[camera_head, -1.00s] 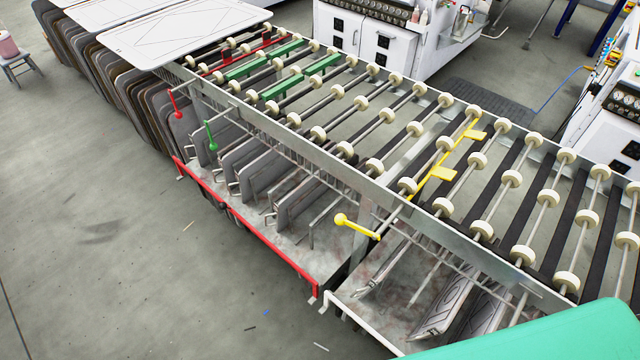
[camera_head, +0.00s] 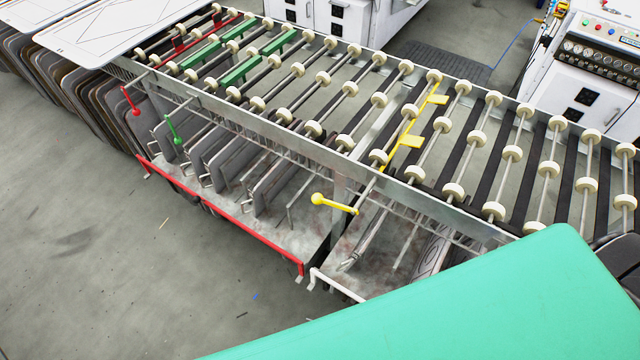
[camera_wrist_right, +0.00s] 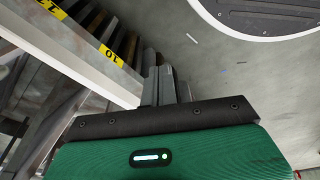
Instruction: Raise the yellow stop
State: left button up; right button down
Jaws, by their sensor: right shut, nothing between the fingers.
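The yellow stop (camera_head: 411,141) is a yellow bar with flat tabs, lying among the rollers of the conveyor. Its tabs look roughly level with the rollers. Its yellow lever (camera_head: 335,204) with a ball end sticks out from the conveyor's near side, with the ball toward the left. My right gripper (camera_wrist_right: 158,85) shows only in the right wrist view; its fingers are together and empty. The yellow lever cannot be made out in that view. The large green shape at the lower right of the head view is a part of me. My left gripper is in neither view.
A red lever (camera_head: 132,101) and a green lever (camera_head: 173,130) stand farther left on the same side. A red rail (camera_head: 225,216) edges the rack below. The right wrist view shows a rack with a yellow number label (camera_wrist_right: 111,56).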

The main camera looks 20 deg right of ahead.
jog(key=w+a+r+n+t+y+p, duration=0.15)
jog(key=w+r, duration=0.45)
jog(key=r, duration=0.7)
jog(key=w+a+r+t+p, duration=0.1)
jog(key=w+a+r, duration=0.35)
jog(key=r, duration=0.85)
jog(key=w+a+r+n+t+y+p, duration=0.1)
jog(key=w+r+p, duration=0.1)
jog(key=w+r, duration=0.85)
jog(key=w+d+r+y, duration=0.1)
jog(key=w+r, duration=0.3)
jog(key=r, duration=0.2)
jog(key=w+d+r+t+y, duration=0.1)
jog(key=w+d+r+y, duration=0.1)
jog(key=w+r, duration=0.3)
notch_tip(320, 180, up, 2)
jog(key=shift+r+n, duration=0.25)
jog(key=shift+n, duration=0.2)
jog(key=shift+y, duration=0.25)
